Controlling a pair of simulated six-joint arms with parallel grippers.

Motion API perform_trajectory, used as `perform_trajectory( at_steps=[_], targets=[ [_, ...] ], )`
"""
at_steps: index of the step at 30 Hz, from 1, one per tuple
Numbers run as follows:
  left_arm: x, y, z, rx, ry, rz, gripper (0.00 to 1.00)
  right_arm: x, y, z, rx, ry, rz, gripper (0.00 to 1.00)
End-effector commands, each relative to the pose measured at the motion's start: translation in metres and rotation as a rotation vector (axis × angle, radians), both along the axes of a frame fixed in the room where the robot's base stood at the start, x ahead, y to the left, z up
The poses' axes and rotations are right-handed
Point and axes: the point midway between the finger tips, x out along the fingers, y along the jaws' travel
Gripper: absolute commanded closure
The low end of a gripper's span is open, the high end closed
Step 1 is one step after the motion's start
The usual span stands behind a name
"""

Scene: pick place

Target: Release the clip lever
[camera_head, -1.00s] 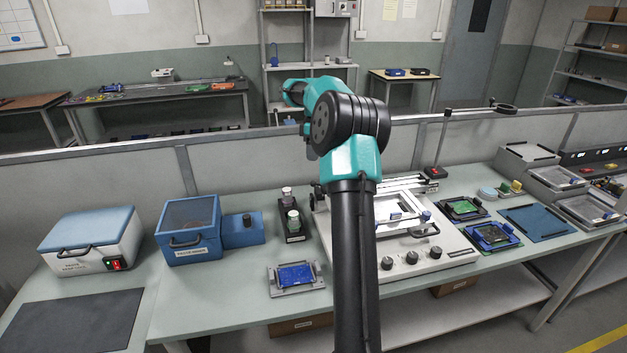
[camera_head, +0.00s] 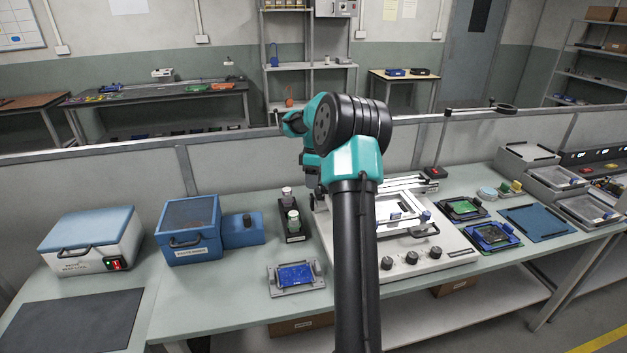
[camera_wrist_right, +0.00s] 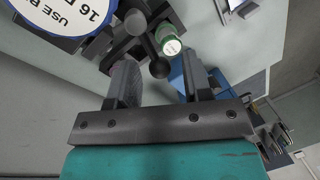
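My right gripper (camera_wrist_right: 160,82) shows in the right wrist view with its two dark fingers spread apart. A blue board (camera_head: 294,275) lies in a grey holder (camera_head: 318,281) left of the arm. My left gripper is not in view.
Small jars (camera_head: 293,218) stand in a black rack left of my arm. A green-capped jar (camera_wrist_right: 168,40) is close beyond the fingers. A blue box (camera_head: 188,232) and a white box (camera_head: 92,245) stand further left. The bench front between the boxes and holder is clear.

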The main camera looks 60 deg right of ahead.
Motion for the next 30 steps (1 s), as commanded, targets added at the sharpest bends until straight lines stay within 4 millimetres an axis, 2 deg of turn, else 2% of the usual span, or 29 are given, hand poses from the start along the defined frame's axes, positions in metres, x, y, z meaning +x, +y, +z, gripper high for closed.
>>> perform_trajectory(
  at_steps=[2, 14, 20, 30],
  targets=[
    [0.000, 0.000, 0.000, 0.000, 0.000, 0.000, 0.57, 0.000, 0.000, 0.000, 0.000, 0.000, 0.000, 0.63],
    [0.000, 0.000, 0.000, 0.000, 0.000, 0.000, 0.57, 0.000, 0.000, 0.000, 0.000, 0.000, 0.000, 1.00],
    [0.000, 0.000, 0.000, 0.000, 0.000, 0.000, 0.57, -0.001, 0.002, 0.000, 0.000, 0.000, 0.037, 1.00],
    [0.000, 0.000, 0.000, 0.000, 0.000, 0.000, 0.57, -0.006, 0.011, 0.000, 0.000, 0.000, 0.263, 1.00]
  ],
)
